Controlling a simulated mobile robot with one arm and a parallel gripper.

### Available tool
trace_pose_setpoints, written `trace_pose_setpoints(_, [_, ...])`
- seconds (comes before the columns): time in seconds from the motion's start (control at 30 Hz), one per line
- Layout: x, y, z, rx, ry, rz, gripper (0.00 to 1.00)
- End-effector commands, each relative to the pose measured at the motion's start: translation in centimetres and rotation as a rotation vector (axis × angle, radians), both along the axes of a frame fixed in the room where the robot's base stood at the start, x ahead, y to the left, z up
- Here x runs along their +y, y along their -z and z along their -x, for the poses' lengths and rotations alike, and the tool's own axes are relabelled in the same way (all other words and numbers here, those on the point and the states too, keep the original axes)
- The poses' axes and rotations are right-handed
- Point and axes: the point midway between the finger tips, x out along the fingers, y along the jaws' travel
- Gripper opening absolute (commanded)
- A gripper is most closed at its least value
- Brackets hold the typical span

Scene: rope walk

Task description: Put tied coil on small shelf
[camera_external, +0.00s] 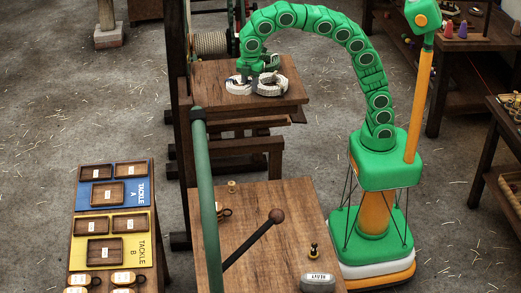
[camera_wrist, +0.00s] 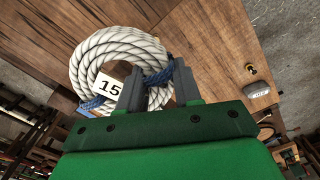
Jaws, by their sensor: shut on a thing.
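A white rope coil (camera_wrist: 90,57) with a blue tie (camera_wrist: 159,76) and a label reading 15 fills the upper middle of the wrist view. My gripper (camera_wrist: 157,82) is shut on the coil at its tied side, one finger on each side of the rope. In the external view my gripper (camera_external: 246,77) points down at white coiled rope (camera_external: 238,88) over a small wooden table (camera_external: 208,80). More white rope (camera_external: 272,88) lies just right of it; whether it is a second coil is unclear. Whether the held coil touches the wood cannot be told. I cannot identify the small shelf for certain.
A workbench (camera_external: 225,255) in front holds a grey weight (camera_external: 318,283) marked HEAVY and a dark-knobbed lever (camera_external: 277,215). A green post (camera_external: 207,190) stands between. A tackle board (camera_external: 152,195) is at left. A rope drum (camera_external: 212,44) stands behind the small table.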

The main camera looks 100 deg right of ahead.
Motion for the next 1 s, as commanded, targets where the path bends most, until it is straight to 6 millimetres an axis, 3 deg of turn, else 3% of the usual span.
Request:
trace_pose_setpoints(0.1, [-4.6, -1.7, 1.3, 0.001, -0.028, -0.002, 0.00])
trace_pose_setpoints(0.3, [-11.5, -4.0, 4.1, 0.002, -0.088, -0.006, 0.00])
trace_pose_setpoints(0.5, [-16.4, -5.4, 6.9, 0.009, -0.136, -0.011, 0.00])
trace_pose_setpoints(0.73, [-18.5, -5.9, 8.1, 0.012, -0.162, -0.014, 0.00])
trace_pose_setpoints(1.0, [-19.3, -4.8, 5.6, 0.010, -0.163, -0.013, 0.00])
